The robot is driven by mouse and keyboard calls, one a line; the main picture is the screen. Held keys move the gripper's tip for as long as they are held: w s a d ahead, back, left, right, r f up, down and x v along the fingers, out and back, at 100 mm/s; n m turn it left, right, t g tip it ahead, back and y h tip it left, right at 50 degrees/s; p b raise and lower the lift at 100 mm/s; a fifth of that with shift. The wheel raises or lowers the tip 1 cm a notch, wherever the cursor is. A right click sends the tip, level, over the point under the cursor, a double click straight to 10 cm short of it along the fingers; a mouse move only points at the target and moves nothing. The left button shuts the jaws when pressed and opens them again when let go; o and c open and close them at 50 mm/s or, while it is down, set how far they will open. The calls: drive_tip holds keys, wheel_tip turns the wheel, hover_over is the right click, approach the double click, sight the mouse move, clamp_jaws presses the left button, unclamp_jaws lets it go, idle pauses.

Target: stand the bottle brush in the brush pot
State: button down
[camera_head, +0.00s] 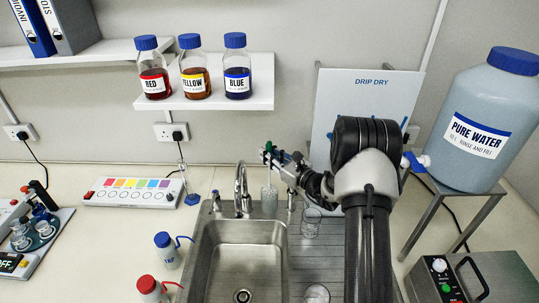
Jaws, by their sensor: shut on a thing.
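My gripper (271,157) is at the end of my arm, above the back right of the sink, and is shut on the bottle brush. A pale, see-through pot (269,203), which looks like the brush pot, stands behind the sink, just right of the tap and below my gripper. I cannot tell whether the brush's lower end is inside the pot or above it.
The curved tap (242,190) stands close left of the pot. A clear glass (311,224) stands on the ridged drainer to the right, under my arm. The drip-dry board (350,105) is behind my arm. The steel sink (242,262) is empty.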

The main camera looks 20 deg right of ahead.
drive_tip(key=shift+f, duration=0.3)
drive_tip(key=c, duration=1.5)
unclamp_jaws()
drive_tip(key=v, duration=1.2)
